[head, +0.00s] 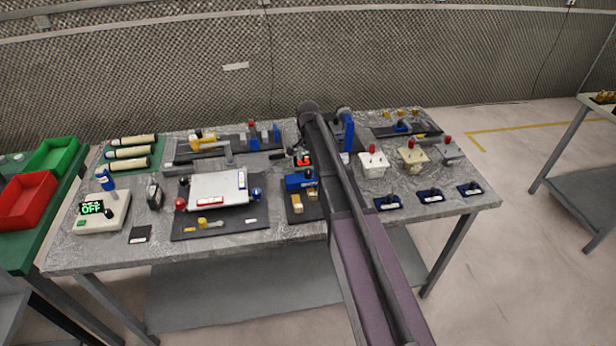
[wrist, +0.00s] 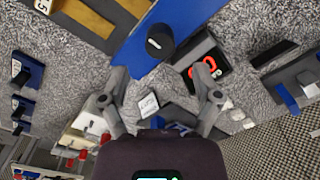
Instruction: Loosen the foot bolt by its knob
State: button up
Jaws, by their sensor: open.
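A blue block (head: 298,181) stands mid-table at the near side of a small unit with a red display. In the wrist view this blue body (wrist: 138,48) carries a round black knob (wrist: 160,41) with a white mark, which looks like the foot bolt's knob; no label on it is readable. My gripper (wrist: 161,75) is open and empty. Its two fingers are spread either side of the knob in the picture, and the knob shows beyond the fingertips, apart from them. In the head view my arm hides part of the bench here.
The red display unit (wrist: 205,72) is close to my right finger in the wrist view. A white panel fixture (head: 217,188) stands left on the bench (head: 270,238). White and tan boxes with red knobs (head: 373,160) and blue switch plates (head: 388,202) stand right of my arm.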

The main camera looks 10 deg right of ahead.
aim_at(308, 171)
jog(key=shift+f+b, duration=2.5)
jog(key=shift+f, duration=0.3)
grip_shut()
jog(key=shift+a, duration=0.2)
jog(key=shift+d, duration=0.15)
